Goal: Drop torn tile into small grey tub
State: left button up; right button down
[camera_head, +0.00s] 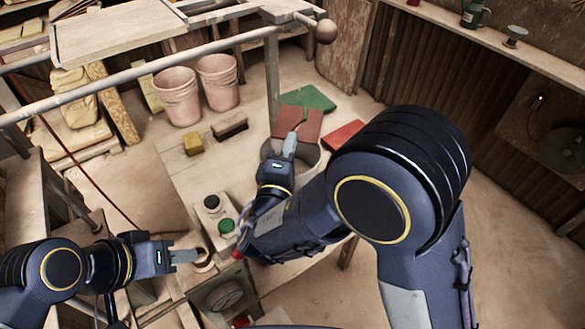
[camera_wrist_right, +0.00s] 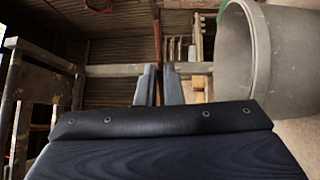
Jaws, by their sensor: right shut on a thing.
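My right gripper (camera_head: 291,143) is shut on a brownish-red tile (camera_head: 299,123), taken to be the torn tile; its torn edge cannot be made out. The tile is held at the fingertips, by the grey tub (camera_head: 311,158), which is partly hidden behind the gripper and arm. In the right wrist view the grey tub (camera_wrist_right: 265,55) stands at the upper right, beside the fingers (camera_wrist_right: 159,88). A thin upright strip between those fingers may be the tile edge-on. My left gripper (camera_head: 185,256) is at the lower left, near a round opening; its finger gap is unclear.
A green tile (camera_head: 312,97) and a red tile (camera_head: 343,134) lie beyond the tub. Two pink buckets (camera_head: 178,97) stand at the back left. A control box with a green button (camera_head: 226,226) and a yellow block (camera_head: 193,144) sit left of my right arm.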

notch_tip(320, 180, down, 3)
jog(key=shift+f+b, duration=0.2)
jog(key=shift+b, duration=0.4)
jog(key=c, duration=1.5)
grip_release()
jog(key=shift+s+f, duration=0.1)
jog(key=r+b+v, duration=0.1)
jog(key=b+v, duration=0.1)
jog(key=v, duration=0.5)
jog(key=shift+s+f, duration=0.3)
jog(key=shift+f, duration=0.2)
